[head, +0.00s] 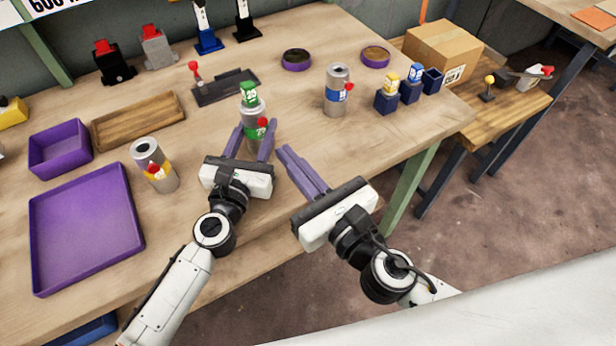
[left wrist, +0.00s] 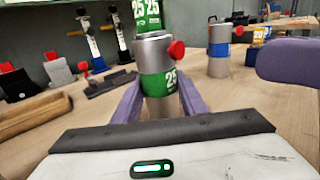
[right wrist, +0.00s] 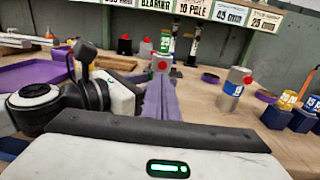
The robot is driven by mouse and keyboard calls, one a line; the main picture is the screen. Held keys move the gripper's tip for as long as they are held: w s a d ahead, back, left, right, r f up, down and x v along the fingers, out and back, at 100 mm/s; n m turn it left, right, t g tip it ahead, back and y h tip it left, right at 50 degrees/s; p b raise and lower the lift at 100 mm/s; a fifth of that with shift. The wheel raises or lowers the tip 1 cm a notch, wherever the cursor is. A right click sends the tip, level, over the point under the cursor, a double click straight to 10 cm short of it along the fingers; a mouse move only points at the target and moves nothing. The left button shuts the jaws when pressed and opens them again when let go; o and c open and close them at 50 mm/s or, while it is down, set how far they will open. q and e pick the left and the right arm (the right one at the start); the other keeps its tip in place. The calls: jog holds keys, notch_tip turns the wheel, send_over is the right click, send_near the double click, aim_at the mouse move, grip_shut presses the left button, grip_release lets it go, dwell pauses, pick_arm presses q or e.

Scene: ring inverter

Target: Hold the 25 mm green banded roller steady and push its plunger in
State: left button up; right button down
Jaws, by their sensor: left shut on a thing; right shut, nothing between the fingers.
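The green banded roller (head: 254,112) stands upright on the bench, a grey cylinder with a green band marked 25. A green block marked 25 (head: 249,94) sits on its top. Its red plunger knob (head: 263,122) sticks out of the side, toward the right in the left wrist view (left wrist: 177,50). My left gripper (head: 255,126) is shut on the roller (left wrist: 157,60), one purple finger on each side. My right gripper (head: 283,151) is shut and empty, its fingertips just right of and nearer than the roller. In the right wrist view its fingers (right wrist: 160,100) hide most of the roller.
A blue banded roller (head: 337,92) stands to the right and a yellow banded one (head: 154,166) to the left. A dark fixture (head: 226,88) lies behind the held roller. Purple trays (head: 85,225) lie left. Small blue holders (head: 387,101) stand near the right edge.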

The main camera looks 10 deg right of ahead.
pick_arm(q)
jog(key=shift+w+a, duration=0.15)
jog(key=shift+a, duration=0.15)
pick_arm(e)
jog(key=v, duration=0.5)
jog(key=shift+s, duration=0.35)
pick_arm(q)
jog(key=o, duration=1.5)
